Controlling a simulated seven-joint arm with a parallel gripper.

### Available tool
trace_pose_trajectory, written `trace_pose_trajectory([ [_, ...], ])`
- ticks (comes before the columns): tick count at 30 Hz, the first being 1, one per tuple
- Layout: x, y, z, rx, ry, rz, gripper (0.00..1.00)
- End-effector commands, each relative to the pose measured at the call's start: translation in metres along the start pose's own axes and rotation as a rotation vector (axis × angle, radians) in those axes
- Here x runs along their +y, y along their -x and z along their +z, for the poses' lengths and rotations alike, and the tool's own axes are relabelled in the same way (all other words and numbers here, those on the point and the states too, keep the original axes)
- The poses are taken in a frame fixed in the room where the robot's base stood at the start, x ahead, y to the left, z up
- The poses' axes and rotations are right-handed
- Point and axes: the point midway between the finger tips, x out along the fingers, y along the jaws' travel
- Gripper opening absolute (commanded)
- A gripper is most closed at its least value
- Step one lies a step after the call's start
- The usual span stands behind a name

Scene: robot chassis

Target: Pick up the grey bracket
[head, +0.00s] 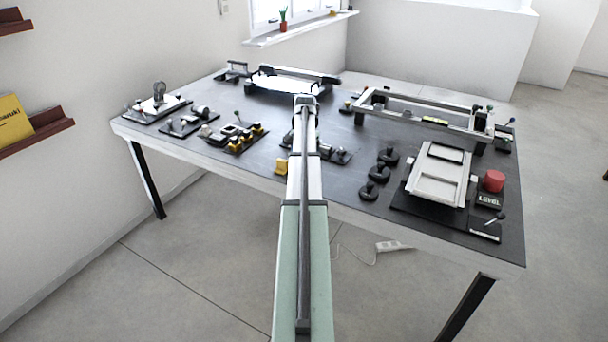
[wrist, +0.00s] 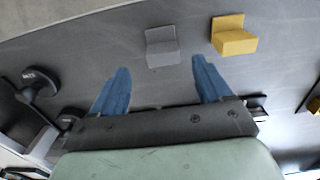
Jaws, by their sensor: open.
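The grey bracket (wrist: 162,47) is a small L-shaped piece on the dark table top, in the upper middle of the wrist view. My gripper (wrist: 161,65) is open, with its two blue fingers spread apart. The bracket shows beyond the fingertips, roughly centred between them, and nothing is held. I cannot tell the exact height of the fingers above the table. In the head view my own arm covers the middle of the table, and I cannot make out the bracket or the fingers there.
A yellow bracket (wrist: 233,35) stands right of the grey one in the wrist view; a yellow piece (head: 281,167) also shows near the table's front edge. Black round knobs (head: 378,173), a silver tray (head: 437,178) and a red cylinder (head: 494,181) stand on the right.

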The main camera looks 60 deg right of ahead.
Motion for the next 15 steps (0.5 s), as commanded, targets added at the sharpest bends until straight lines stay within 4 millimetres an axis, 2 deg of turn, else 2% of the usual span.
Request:
trace_pose_trajectory([
  [8,-0.001,-0.011,0.000,0.001,0.000,0.000,0.78],
  [15,-0.004,-0.037,0.001,-0.001,0.000,0.000,0.78],
])
